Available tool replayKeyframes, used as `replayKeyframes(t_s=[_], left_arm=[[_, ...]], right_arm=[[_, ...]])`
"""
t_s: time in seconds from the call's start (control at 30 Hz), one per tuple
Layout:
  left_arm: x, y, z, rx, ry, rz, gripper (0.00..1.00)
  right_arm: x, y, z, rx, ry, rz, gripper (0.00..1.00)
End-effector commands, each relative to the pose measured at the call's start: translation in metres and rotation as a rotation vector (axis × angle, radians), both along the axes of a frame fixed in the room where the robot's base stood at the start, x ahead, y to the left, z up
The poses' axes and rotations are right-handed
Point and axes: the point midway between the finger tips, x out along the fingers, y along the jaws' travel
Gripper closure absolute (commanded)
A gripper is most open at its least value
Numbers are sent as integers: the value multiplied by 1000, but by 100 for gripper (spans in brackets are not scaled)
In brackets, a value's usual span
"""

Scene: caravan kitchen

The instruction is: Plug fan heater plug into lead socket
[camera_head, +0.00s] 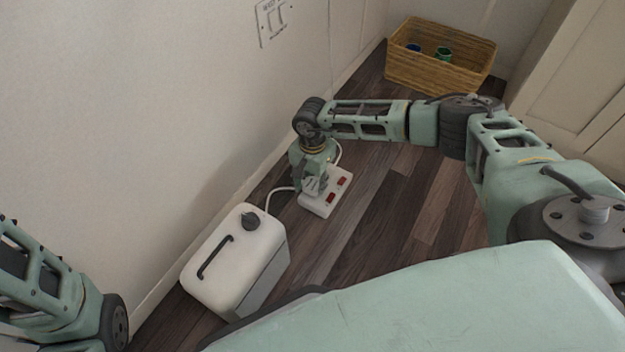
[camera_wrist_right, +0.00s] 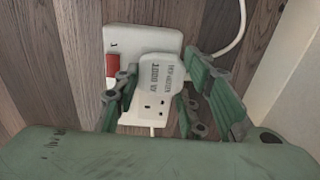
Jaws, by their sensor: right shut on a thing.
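The white lead socket (camera_head: 338,187) lies on the floor near the wall, with red switches on its top. In the right wrist view it (camera_wrist_right: 135,38) shows one red switch and a bare outlet with holes below the plug. The white fan heater plug (camera_wrist_right: 160,76), with a printed label, is between the fingers of my right gripper (camera_wrist_right: 152,97), which is shut on it. The plug is over the lead socket; I cannot tell whether its pins are in. In the head view my right gripper (camera_head: 314,188) points down at the lead. My left gripper is out of view.
A white box-shaped appliance (camera_head: 225,270), apparently the fan heater, stands at the wall left of the lead, with a white cable (camera_head: 276,191) behind it. A wicker basket (camera_head: 435,72) stands at the back. The wooden floor (camera_head: 400,215) right of the lead is clear.

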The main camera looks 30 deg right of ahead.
Motion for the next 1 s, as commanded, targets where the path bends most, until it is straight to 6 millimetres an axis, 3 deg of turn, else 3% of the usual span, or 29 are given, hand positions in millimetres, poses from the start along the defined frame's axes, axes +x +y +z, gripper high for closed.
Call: replayKeyframes(t_s=[0.37, 0.4, 0.63, 1.0], left_arm=[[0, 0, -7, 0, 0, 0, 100], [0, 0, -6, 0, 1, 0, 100], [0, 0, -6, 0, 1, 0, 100], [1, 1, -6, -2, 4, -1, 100]], right_arm=[[0, 0, -9, 0, 0, 0, 88], [0, 0, -8, 0, 0, 0, 60], [0, 0, -7, 0, 0, 0, 40], [1, 0, -3, 1, -2, 0, 40]])
